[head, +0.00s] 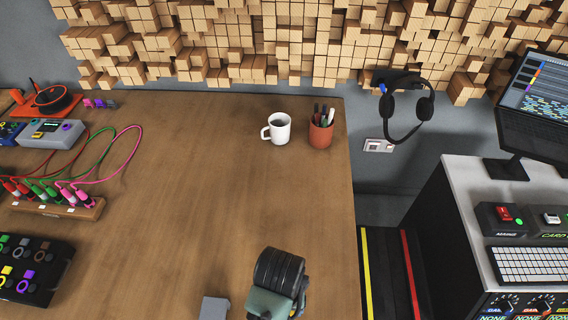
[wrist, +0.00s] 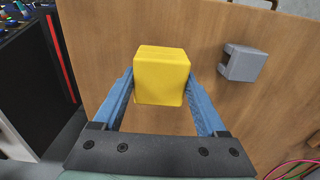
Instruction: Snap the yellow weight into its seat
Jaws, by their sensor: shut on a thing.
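The yellow weight (wrist: 161,76), a rounded block, is between the two blue fingers of my gripper (wrist: 161,88) in the wrist view. My gripper is shut on it. A grey block with an open notch (wrist: 241,63), which looks like the seat, is on the wooden table to the right of the weight in the wrist view, apart from it. A grey block also shows at the bottom edge of the head view (head: 214,307), left of my arm. The weight and fingers are hidden in the head view.
The wooden table (head: 200,190) is bare around the middle. A white mug (head: 278,128) and a pen cup (head: 321,132) stand at its back right. Cabled boxes and a dark button panel (head: 30,267) line the left. The table's right edge runs close beside my arm.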

